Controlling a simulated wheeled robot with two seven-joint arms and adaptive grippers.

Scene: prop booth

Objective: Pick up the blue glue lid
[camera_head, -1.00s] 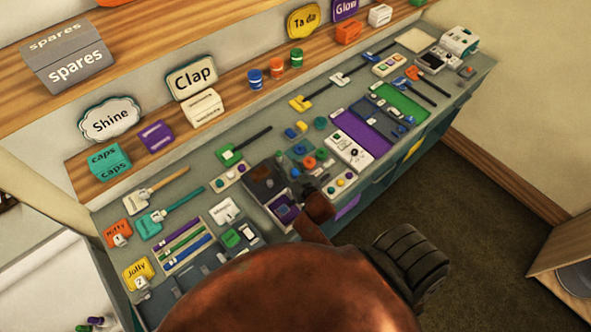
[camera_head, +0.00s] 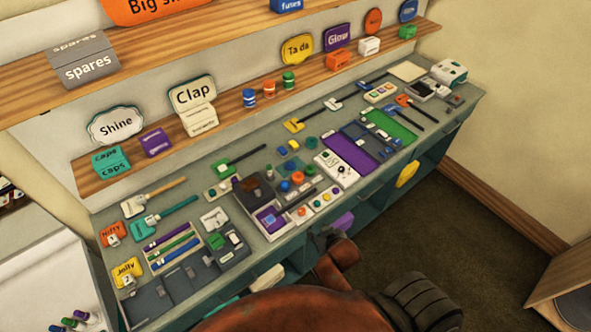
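Several small round lids or caps sit on the grey-green bench (camera_head: 235,168), in its middle. A blue one (camera_head: 282,151) is near the back, and another blue one (camera_head: 310,170) is by an orange cap (camera_head: 297,178). They are too small to tell which is the glue lid. My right gripper (camera_head: 323,242) is dark and small, just off the bench's front edge, below the middle items and apart from them. My copper-coloured arm hides part of it, so its opening is unclear. My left gripper is out of view.
A white-framed box with a purple panel (camera_head: 270,219) stands near the front edge, above my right gripper. Blue, orange and green pots (camera_head: 269,89) stand on the lower shelf (camera_head: 225,112). The bench is crowded; floor (camera_head: 420,225) is open at the right.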

